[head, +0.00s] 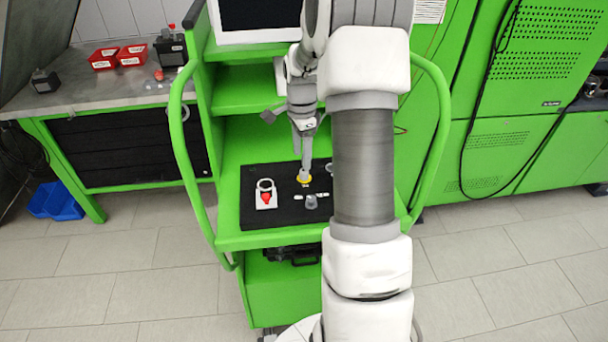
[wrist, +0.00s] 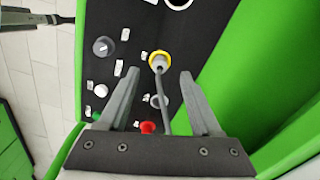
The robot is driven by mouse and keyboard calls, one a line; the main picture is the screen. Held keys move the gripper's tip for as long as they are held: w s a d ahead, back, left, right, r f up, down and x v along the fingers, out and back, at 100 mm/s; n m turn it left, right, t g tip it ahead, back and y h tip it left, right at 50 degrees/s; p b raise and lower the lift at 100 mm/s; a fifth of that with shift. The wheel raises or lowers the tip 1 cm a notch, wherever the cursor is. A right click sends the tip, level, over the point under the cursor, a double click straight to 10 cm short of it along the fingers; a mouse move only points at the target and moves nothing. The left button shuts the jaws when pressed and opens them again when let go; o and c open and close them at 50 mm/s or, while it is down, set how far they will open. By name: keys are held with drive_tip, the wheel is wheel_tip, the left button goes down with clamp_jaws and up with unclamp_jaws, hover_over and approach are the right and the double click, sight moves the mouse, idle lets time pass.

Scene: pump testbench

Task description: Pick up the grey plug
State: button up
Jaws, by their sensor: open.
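My gripper (wrist: 160,73) is open, with its two fingers apart on either side of a yellow ring (wrist: 158,57) in the wrist view. A grey plug-like end (wrist: 158,68) with a grey cord sits in this ring, between the fingertips and apart from both. In the head view the yellow ring (head: 304,179) is on the black mat (head: 250,222), right below my gripper (head: 305,172). A separate grey round piece (head: 311,202) stands in front of the ring; it also shows in the wrist view (wrist: 103,46). I cannot tell for certain which is the grey plug.
A white block with a red knob (head: 265,198) stands left of the ring. Small white pieces (head: 297,197) lie nearby. The mat is on a green cart shelf (head: 230,240) with curved green side rails (head: 180,140). A workbench with red bins (head: 118,56) is at left.

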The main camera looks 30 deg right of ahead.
sight(304, 176)
drive_tip(key=shift+d+f+p, duration=0.2)
drive_tip(key=shift+f+p, duration=0.05)
drive_tip(key=shift+f, duration=1.1)
drive_tip(key=shift+d+f+p, duration=0.15)
drive_tip(key=shift+f+p, duration=0.1)
drive_tip(key=shift+f, duration=1.1)
clamp_jaws()
